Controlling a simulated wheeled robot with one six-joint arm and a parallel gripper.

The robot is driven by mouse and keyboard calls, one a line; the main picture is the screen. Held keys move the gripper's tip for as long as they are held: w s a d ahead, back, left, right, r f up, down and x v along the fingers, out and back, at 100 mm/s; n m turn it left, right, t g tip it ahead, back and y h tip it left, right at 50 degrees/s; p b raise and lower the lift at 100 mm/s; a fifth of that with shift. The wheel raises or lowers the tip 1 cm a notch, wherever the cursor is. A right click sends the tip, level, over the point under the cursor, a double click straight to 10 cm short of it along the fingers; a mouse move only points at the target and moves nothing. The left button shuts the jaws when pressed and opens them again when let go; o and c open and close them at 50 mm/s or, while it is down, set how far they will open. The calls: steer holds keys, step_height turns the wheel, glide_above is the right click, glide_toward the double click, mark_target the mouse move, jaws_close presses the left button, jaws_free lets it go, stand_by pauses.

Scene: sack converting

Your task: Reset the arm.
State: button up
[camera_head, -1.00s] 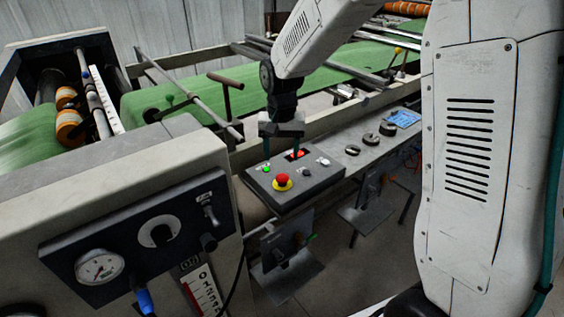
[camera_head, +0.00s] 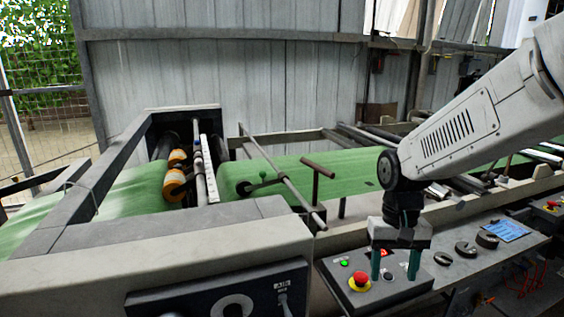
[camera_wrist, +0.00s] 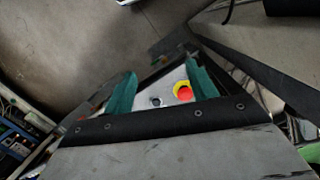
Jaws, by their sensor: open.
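My gripper (camera_head: 395,268) hangs pointing down from my arm, above the control box (camera_head: 403,294) on the machine's side. Its two teal fingers are apart with nothing between them. The box carries a red emergency button on a yellow base (camera_head: 359,282), a lit green button (camera_head: 344,264) and a dark knob (camera_head: 387,274). In the wrist view, the teal fingers of my gripper (camera_wrist: 160,88) frame part of the box, and the red and yellow button (camera_wrist: 183,93) shows beside the right finger. The gap between fingertips and box is hard to judge.
A green web (camera_head: 310,177) runs across the machine behind the arm. A T-shaped handle (camera_head: 316,180) and a long bar (camera_head: 285,180) stand left of my gripper. Round dark parts (camera_head: 465,249) and a blue sheet (camera_head: 507,230) lie on the ledge at right.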

steer(key=s+d+r+t, duration=0.1)
steer(key=s+r, duration=0.2)
steer(key=s, duration=0.3)
steer(key=s+d+r+t, duration=0.1)
steer(key=s+r, duration=0.2)
steer(key=s, duration=0.4)
steer(key=s+d+r+n+t, duration=0.1)
steer(key=s+r, duration=0.2)
steer(key=s, duration=0.3)
steer(key=shift+s+d, duration=0.15)
stand_by(2.7)
